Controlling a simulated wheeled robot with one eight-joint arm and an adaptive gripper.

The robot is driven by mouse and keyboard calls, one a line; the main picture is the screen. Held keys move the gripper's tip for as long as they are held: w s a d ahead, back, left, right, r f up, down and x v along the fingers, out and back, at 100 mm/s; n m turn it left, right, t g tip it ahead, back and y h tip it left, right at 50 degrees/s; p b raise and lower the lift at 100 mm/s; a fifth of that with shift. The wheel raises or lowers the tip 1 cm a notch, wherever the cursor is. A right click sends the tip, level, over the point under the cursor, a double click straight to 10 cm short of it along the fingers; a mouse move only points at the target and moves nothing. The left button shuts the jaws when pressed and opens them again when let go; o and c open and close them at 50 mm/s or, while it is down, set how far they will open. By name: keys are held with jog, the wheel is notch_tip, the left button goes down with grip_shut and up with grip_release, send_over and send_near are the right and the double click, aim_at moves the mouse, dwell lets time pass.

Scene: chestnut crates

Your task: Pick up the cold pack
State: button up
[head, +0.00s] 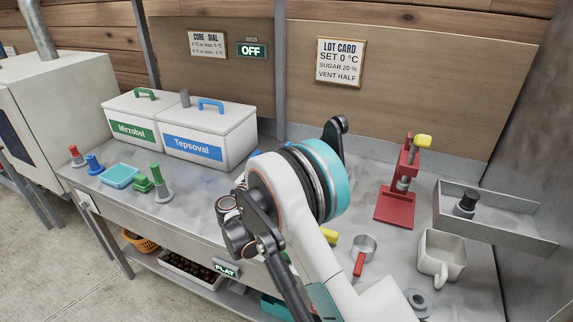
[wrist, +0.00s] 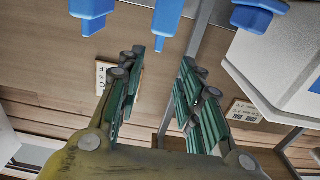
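A flat light-blue pack (head: 120,176) lies on the metal bench at the left, between a blue cone-shaped piece and a green block; it looks like the cold pack, though no label is readable. It is not clearly identifiable in the wrist view. My gripper (wrist: 160,62) shows in the wrist view with its two green-padded fingers apart and nothing between them. In the head view my arm hides the gripper. Blue parts (wrist: 167,18) show beyond the fingertips in the wrist view; I cannot tell what they belong to.
White boxes labelled Mirzobel (head: 133,128) and Tepsoval (head: 192,148) stand behind the pack.

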jog(key=b+x, duration=0.1)
jog(key=x, duration=0.7)
jog(key=shift+w+d+f+b, duration=0.1)
jog(key=shift+w+b, duration=0.05)
jog(key=shift+b, duration=0.2)
jog(key=b+x, duration=0.2)
jog(key=x, duration=0.2)
jog(key=shift+d+f, duration=0.15)
jog(key=shift+w+d, duration=0.15)
jog(key=shift+w, duration=0.35)
jog(key=shift+r, duration=0.2)
grip_shut()
